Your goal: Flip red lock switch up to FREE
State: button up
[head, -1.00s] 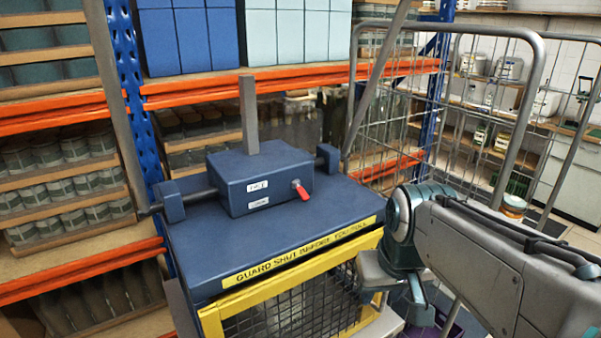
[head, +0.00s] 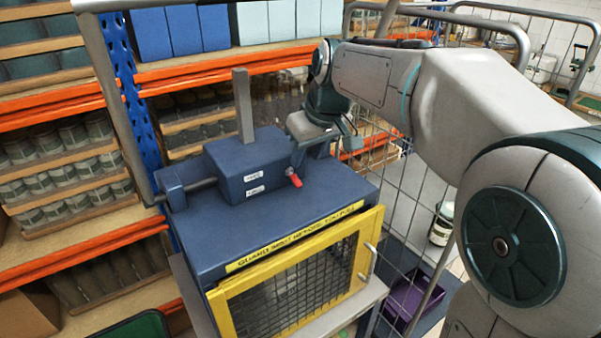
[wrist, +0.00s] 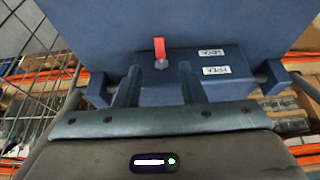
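The red lock switch (head: 295,180) is a short red lever on a silver pivot, on the front face of the blue block (head: 240,170). It slants downward in the head view. In the wrist view, which is upside down, the red lever (wrist: 160,47) points to the top of the picture. My gripper (head: 300,160) is at the right end of the block, close to the switch. In the wrist view my gripper (wrist: 160,80) is open and empty, with a finger to each side of the switch's line. Whether it touches the switch cannot be told.
Two small white labels (head: 254,174) sit beside the switch. A yellow-framed mesh guard (head: 300,280) with a handle is below the blue top. A grey post (head: 243,105) rises behind the block. A wire cage trolley (head: 405,190) stands right, a purple crate (head: 408,300) low.

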aim_at(297, 181)
jog(key=p+x, duration=0.1)
jog(key=x, duration=0.7)
jog(key=shift+w+f, duration=0.1)
jog(key=shift+f, duration=0.15)
